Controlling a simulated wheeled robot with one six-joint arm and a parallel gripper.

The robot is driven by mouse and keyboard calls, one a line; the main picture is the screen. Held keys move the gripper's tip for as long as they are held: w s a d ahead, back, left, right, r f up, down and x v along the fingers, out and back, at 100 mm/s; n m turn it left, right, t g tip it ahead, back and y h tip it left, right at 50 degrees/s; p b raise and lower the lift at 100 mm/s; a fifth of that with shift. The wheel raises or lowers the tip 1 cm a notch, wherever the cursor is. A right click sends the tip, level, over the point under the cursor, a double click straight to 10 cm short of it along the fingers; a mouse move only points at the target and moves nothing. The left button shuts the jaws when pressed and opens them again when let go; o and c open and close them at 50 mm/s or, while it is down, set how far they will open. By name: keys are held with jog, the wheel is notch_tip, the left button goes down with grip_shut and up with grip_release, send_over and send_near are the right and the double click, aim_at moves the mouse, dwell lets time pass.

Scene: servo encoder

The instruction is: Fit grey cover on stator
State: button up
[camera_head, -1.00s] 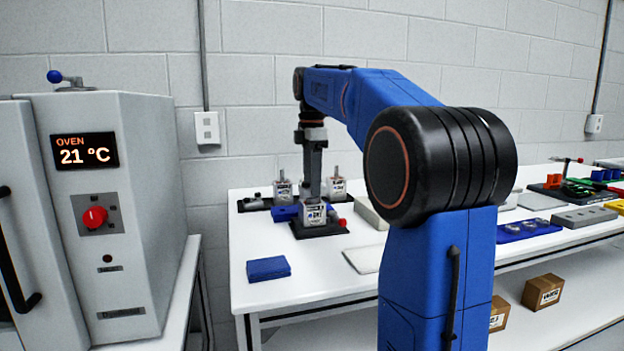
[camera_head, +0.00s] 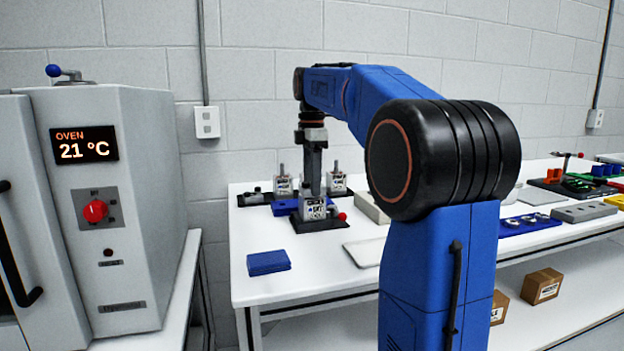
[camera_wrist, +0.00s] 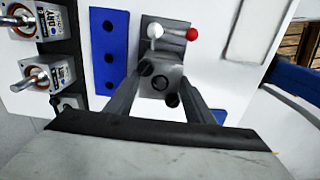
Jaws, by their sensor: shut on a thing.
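My gripper (camera_head: 314,180) points straight down over the stator (camera_head: 313,210), a grey block with a printed label in a black fixture (camera_head: 318,225). In the wrist view its two dark fingers (camera_wrist: 158,95) close on the sides of a grey square piece, apparently the grey cover (camera_wrist: 158,72), with dark round holes in its top. The cover lies over the stator's place in the fixture. I cannot tell whether it is fully seated, as the fingers hide the join. A red knob (camera_head: 342,216) sticks out at the fixture's right; it also shows in the wrist view (camera_wrist: 192,34).
A blue strip with holes (camera_wrist: 108,55) lies left of the fixture. Two labelled motors (camera_head: 283,186) with upright shafts stand behind. A blue block (camera_head: 268,263) lies near the table's front. The oven (camera_head: 120,200) stands left; a pale flat plate (camera_head: 366,252) lies right.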

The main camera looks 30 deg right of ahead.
jog(key=shift+f, duration=0.25)
jog(key=o, duration=1.6)
jog(key=shift+c, duration=0.2)
jog(key=shift+r, duration=4.35)
